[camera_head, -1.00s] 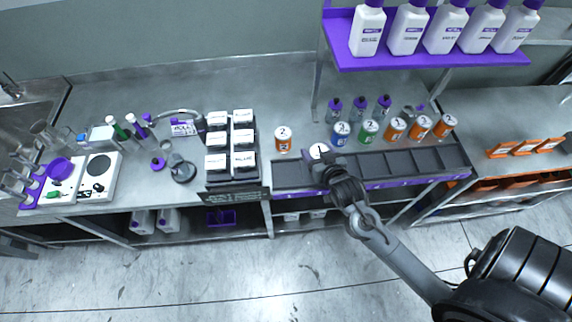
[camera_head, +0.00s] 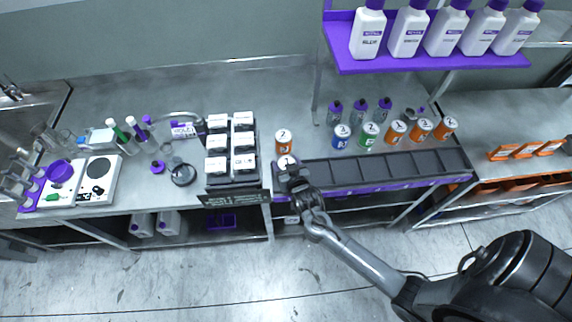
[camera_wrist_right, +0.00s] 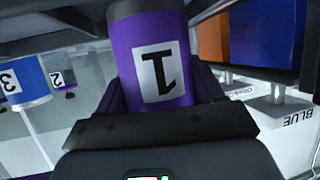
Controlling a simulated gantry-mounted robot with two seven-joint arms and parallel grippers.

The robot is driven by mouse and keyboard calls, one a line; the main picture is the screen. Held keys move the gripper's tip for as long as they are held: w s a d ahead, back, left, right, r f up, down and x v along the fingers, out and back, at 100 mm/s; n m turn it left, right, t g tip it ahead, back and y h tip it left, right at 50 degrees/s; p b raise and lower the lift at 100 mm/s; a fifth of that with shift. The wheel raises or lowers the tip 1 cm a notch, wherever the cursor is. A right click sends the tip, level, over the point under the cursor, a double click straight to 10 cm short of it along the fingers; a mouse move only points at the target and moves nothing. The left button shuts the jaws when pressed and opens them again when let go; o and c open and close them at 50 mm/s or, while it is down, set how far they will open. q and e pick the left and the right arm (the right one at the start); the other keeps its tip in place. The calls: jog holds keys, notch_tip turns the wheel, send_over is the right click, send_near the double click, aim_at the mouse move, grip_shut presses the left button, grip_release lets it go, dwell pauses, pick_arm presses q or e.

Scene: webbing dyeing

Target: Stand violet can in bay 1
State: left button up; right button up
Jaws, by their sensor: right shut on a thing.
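The violet can (camera_wrist_right: 156,62), with a white label marked 1, is in my right gripper in the right wrist view. In the head view only its white top (camera_head: 286,162) shows above my right gripper (camera_head: 291,178); the fingers are shut on it. The can is over the left end of the dark bay rack (camera_head: 390,168), at the first bay. The gripper and can hide that bay, and I cannot tell whether the can touches its floor. My left gripper is not in view.
An orange can (camera_head: 284,141) stands just behind the rack's left end. Boxes (camera_head: 216,143) in a dark holder stand close on the left. Blue (camera_head: 341,136), green (camera_head: 369,135) and several orange cans stand behind the rack. The other bays look empty.

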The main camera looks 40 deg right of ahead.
jog(key=shift+f, duration=0.25)
jog(key=shift+f, duration=0.2)
jog(key=o, duration=1.3)
jog(key=shift+r, duration=0.1)
